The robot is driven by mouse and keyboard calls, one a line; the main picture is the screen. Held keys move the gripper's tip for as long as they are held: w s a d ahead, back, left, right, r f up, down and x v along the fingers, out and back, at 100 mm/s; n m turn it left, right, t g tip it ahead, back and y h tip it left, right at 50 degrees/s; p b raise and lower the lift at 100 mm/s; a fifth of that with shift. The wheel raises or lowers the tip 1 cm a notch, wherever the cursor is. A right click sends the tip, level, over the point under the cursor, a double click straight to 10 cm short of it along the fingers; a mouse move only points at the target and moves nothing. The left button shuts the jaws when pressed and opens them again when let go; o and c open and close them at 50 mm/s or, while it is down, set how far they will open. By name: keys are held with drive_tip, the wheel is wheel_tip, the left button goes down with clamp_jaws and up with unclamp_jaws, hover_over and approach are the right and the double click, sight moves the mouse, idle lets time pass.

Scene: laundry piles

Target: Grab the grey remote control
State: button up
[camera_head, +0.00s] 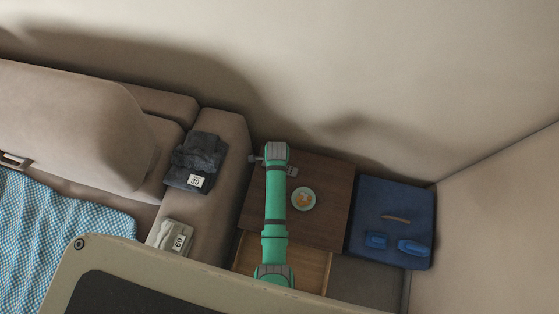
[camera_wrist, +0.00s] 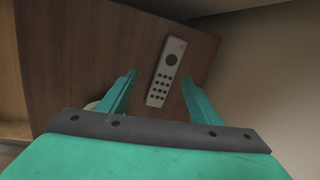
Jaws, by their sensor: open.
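The light grey remote control (camera_wrist: 164,76), with dark buttons and a small red mark, lies on the brown wooden table (camera_wrist: 95,40) in the wrist view. My gripper (camera_wrist: 158,77) is open, its two teal fingers on either side of the remote's lower part in the picture. The remote's upper end extends past the fingertips. I cannot tell how high the fingers are above the table. In the head view, my green arm reaches over the table (camera_head: 322,170), and the gripper is at its far end.
A small plate (camera_head: 303,199) with orange food is on the table, right of my arm. A blue seat (camera_head: 392,195) with small items stands further right. The sofa (camera_head: 232,170) to the left bears dark folded cloth (camera_head: 203,152) and a light item (camera_head: 168,236). Walls close off the back and right.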

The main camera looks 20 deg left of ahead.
sight(292, 172)
drive_tip(key=w+r+m+g+h, duration=0.1)
drive_tip(key=w+r+m+g, duration=0.1)
drive_tip(key=w, duration=0.2)
drive_tip(key=f, duration=0.5)
drive_tip(key=shift+s+d, duration=0.2)
drive_tip(key=shift+d, duration=0.2)
drive_tip(key=f, duration=0.4)
drive_tip(key=shift+s+d, duration=0.1)
drive_tip(key=shift+d, duration=0.1)
drive_tip(key=shift+a+f, duration=0.1)
drive_tip(key=shift+f, duration=0.5)
drive_tip(key=c, duration=1.2)
